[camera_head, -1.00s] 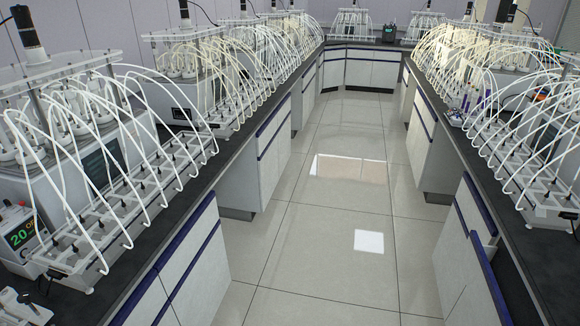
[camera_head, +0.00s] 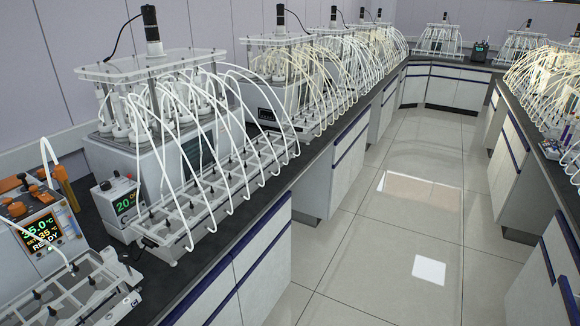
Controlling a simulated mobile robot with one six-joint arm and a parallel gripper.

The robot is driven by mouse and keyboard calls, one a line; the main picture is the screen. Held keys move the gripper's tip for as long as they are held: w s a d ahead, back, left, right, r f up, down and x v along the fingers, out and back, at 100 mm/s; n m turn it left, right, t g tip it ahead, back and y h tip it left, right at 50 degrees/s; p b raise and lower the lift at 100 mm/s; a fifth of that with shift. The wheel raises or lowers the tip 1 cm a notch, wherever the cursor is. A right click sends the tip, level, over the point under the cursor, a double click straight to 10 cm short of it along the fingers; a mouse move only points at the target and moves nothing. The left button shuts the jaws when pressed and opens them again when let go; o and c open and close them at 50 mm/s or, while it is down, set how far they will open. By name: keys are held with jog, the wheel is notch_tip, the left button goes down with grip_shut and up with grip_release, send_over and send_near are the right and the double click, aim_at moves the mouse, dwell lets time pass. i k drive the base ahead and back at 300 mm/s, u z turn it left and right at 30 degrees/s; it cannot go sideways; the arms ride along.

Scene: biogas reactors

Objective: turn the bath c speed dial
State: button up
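My gripper is not in view. I cannot tell which unit is bath c, as no bath letter can be read. A small white controller box (camera_head: 122,206) with a green "20" display stands on the left bench. Any dial on it is too small to make out. Left of it, at the left edge, a unit (camera_head: 42,236) shows 35.0 °C and READY, with orange fittings on top. Behind the small box stands a reactor bath (camera_head: 170,150) with bottles, white tubes and a black motor (camera_head: 151,30) on top.
A tube rack (camera_head: 215,195) lies along the front of the left bench, and another (camera_head: 80,295) stands nearer. More baths line the left, back and right benches. The tiled floor (camera_head: 385,225) between the benches is clear. White cabinets (camera_head: 255,255) front the left bench.

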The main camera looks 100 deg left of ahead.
aim_at(105, 186)
jog(key=u, duration=1.5)
jog(key=k, duration=0.1)
jog(key=u, duration=2.7)
jog(key=i, duration=0.95)
jog(key=u, duration=2.7)
